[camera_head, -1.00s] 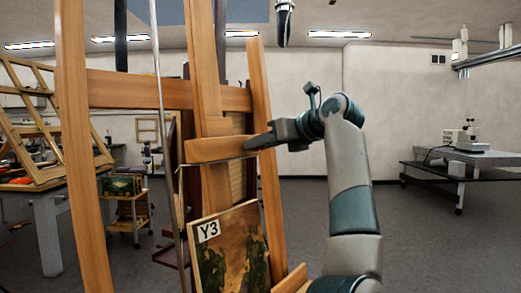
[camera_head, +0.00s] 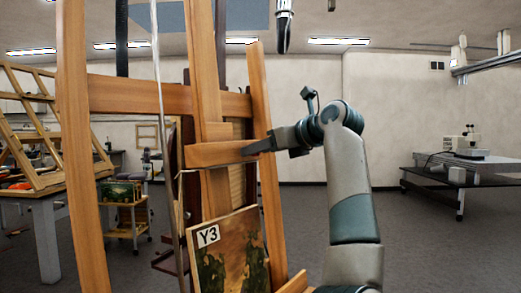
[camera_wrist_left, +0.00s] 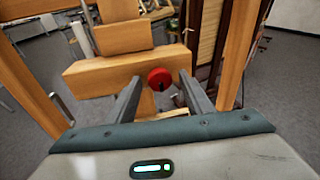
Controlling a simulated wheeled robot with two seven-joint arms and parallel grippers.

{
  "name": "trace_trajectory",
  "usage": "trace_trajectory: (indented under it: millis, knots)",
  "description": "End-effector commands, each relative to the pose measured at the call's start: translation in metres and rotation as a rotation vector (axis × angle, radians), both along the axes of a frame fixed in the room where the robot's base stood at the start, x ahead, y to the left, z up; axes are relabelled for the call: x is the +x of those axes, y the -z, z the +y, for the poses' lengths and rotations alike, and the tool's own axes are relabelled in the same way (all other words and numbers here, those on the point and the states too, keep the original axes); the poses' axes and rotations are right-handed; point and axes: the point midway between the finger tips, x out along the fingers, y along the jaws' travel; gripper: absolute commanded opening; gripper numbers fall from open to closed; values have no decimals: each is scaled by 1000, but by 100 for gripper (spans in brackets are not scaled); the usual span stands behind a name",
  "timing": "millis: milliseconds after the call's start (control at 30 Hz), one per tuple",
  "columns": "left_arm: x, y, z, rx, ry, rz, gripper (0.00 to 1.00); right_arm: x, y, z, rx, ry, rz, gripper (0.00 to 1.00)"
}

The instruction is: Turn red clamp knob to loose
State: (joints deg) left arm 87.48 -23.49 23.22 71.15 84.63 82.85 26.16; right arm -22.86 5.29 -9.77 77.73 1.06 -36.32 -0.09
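The red knob (camera_wrist_left: 159,78) shows in the left wrist view on a wooden easel bar (camera_wrist_left: 110,75), near the bar's right end. It has a dark mark on its lower part. My left gripper (camera_wrist_left: 160,86) is open, with one finger on each side of the knob and visible gaps between. In the head view my left gripper (camera_head: 248,148) points left at the right end of the same easel bar (camera_head: 208,153); the knob is hidden there. A painting labelled Y3 (camera_head: 232,258) stands below the bar. My right gripper is not in view.
The wooden easel's posts (camera_head: 78,150) and a thin metal rod (camera_head: 164,120) stand close around the bar. A table (camera_head: 45,235) and a small yellow shelf (camera_head: 130,215) are at the left. A dark bench (camera_head: 445,172) stands far right. The floor between is clear.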

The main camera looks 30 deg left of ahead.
Motion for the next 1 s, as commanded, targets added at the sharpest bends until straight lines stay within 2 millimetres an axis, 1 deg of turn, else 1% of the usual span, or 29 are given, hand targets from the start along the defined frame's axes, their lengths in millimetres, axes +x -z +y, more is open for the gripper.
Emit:
trace_trajectory:
  millis: [267, 467, 567, 700, 1000]
  knots:
    - [-1, 0, -3, -1, -1, 2, 47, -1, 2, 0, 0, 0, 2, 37]
    - [-6, -4, -18, 0, 1, 1, 47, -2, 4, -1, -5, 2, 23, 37]
    - [-11, -8, -31, 1, 0, 0, 47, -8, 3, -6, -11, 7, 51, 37]
    - [-20, -14, -55, 2, 1, 0, 47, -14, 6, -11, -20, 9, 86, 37]
    - [-40, -32, -110, 2, 0, 0, 47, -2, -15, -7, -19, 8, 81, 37]
